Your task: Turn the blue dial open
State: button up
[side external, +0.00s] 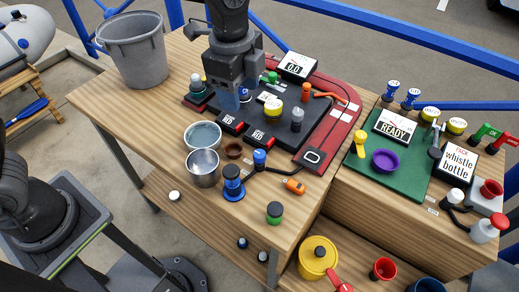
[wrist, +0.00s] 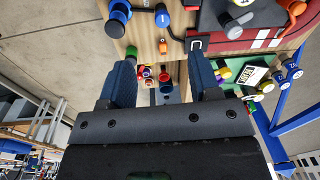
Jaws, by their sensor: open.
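Several blue knobs are in view, and I cannot tell for certain which one is the blue dial. A large dark-topped blue knob (side external: 233,183) on a round blue base stands at the wooden bench's front edge; a blue round part also shows in the wrist view (wrist: 118,14). A smaller blue knob (side external: 260,157) sits to its right, by a black cable. Two blue knobs with white tops (side external: 402,95) stand at the back of the right-hand bench. My gripper (side external: 231,106) is above the dark panel's left part, behind the large blue knob, apart from it. In the wrist view its fingers (wrist: 164,88) are open and empty.
A grey bucket (side external: 134,55) stands at the back left.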

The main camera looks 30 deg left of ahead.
aim_at(259, 153)
jog(key=d+f+m, duration=0.1)
jog(key=f, duration=0.4)
jog(key=w+d+f, duration=0.1)
jog(key=f, duration=0.5)
jog(key=d+f+m, duration=0.1)
jog(key=f, duration=0.5)
jog(key=shift+w+d+m+g, duration=0.15)
jog(key=shift+d+m+g, duration=0.15)
jog(key=shift+g, duration=0.1)
jog(key=shift+r, duration=0.1)
jog(key=c, duration=0.9)
